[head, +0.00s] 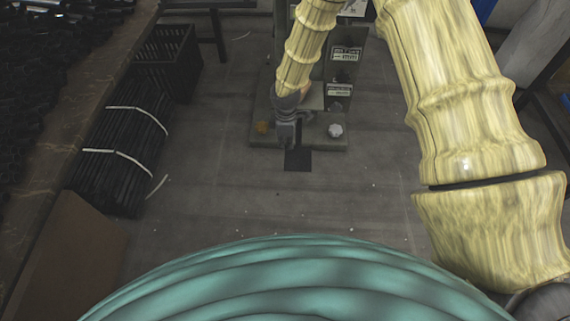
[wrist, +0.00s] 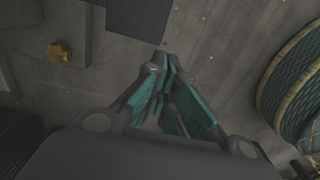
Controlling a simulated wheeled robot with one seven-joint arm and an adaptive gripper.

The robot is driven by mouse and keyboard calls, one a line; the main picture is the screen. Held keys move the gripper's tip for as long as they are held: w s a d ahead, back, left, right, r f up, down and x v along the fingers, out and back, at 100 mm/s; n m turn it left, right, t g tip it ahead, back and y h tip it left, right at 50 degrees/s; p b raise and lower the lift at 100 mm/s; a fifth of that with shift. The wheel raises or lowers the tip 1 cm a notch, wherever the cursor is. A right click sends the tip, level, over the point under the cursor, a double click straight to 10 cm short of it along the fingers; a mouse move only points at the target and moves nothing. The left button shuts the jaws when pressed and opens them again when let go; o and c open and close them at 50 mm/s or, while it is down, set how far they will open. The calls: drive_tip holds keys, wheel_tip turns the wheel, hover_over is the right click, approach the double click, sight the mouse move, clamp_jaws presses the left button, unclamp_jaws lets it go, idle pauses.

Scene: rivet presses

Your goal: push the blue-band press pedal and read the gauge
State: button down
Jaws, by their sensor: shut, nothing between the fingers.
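A press (head: 345,72) stands at the top middle of the head view, partly hidden by my arm. I see no blue band or gauge dial on it. A dark flat plate, which looks like the pedal (head: 298,160), lies on the floor before its base; it also shows at the top of the wrist view (wrist: 140,14). My gripper (head: 287,142) points down just above or beside the plate; I cannot tell if they touch. In the wrist view my gripper (wrist: 162,58) has its fingertips together and empty, just below the plate's edge.
The press base (head: 320,141) carries a yellow knob (head: 262,128) and a pale knob (head: 336,130). Small plates with writing (head: 345,54) are on the press. Strapped dark rods (head: 122,150) and a black crate (head: 165,50) stand left. The floor between is clear.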

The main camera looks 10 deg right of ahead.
wheel_tip(320, 180, down, 14)
drive_tip(key=b, duration=0.6)
idle(0.4)
wheel_tip(320, 180, down, 8)
drive_tip(key=shift+s, duration=0.25)
drive_tip(key=shift+a+f+b, duration=0.1)
drive_tip(key=shift+b, duration=0.2)
drive_tip(key=p, duration=0.8)
approach(286, 169)
drive_tip(key=s, duration=0.2)
drive_tip(key=s+a, duration=0.1)
drive_tip(key=shift+f, duration=0.25)
